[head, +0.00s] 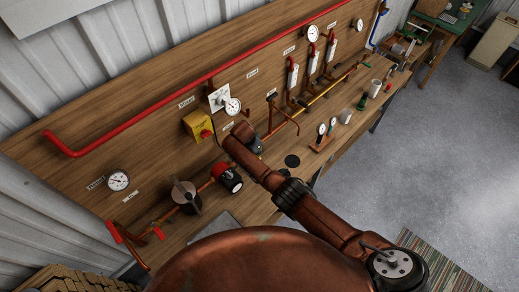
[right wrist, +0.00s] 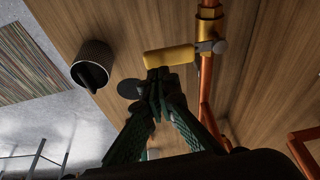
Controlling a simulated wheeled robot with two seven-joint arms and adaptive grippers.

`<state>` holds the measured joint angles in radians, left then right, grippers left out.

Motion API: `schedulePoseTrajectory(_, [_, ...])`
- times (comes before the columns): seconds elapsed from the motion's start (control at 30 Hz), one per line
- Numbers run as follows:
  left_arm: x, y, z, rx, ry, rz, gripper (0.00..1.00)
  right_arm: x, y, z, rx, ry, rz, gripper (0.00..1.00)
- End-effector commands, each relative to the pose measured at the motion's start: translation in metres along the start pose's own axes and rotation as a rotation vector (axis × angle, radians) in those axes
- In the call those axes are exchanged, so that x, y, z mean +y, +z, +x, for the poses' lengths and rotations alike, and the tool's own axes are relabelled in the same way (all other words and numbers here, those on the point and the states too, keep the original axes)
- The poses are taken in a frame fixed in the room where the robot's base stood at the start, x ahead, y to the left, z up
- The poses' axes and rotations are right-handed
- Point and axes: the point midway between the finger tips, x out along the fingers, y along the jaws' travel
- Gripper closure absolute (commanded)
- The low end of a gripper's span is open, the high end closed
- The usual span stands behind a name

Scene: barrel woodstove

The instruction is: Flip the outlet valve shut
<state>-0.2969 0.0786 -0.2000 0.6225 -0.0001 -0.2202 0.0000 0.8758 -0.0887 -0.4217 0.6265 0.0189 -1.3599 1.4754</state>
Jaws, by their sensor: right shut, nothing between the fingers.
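In the right wrist view a yellow lever handle (right wrist: 169,58) sticks out sideways from a brass valve (right wrist: 209,32) on a vertical copper pipe. It is the valve handle closest to my right gripper (right wrist: 160,82). The gripper's green-and-dark fingers are shut with nothing between them, and their tips are right at the handle's near edge. I cannot tell whether they touch it. In the head view my right gripper (head: 254,145) is a dark shape by the panel, and my arm hides the area around it. My left gripper is not in view.
A yellow box with a red button (head: 197,124), a dial gauge (head: 232,106) and copper pipes (head: 283,120) surround the arm. A dark cylinder (right wrist: 93,62) shows left of the fingers. A striped rug (head: 440,262) lies on open floor.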

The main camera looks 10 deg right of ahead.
Motion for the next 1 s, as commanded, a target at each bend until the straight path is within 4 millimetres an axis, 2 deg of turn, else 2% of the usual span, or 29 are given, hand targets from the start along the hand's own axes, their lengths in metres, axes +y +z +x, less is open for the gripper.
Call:
schedulePoseTrajectory(0.03, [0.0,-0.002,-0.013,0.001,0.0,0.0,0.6,0.0,-0.004,-0.013,0.001,0.001,0.002,1.0])
schedulePoseTrajectory(0.2, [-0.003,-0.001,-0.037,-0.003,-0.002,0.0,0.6,-0.001,-0.008,-0.039,0.006,0.001,0.004,1.0])
schedulePoseTrajectory(0.43, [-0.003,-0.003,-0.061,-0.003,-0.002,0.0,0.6,-0.005,-0.009,-0.067,0.01,0.0,0.0,1.0])
schedulePoseTrajectory(1.0, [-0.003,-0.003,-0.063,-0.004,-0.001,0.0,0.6,-0.007,-0.007,-0.071,0.012,-0.001,-0.002,1.0])
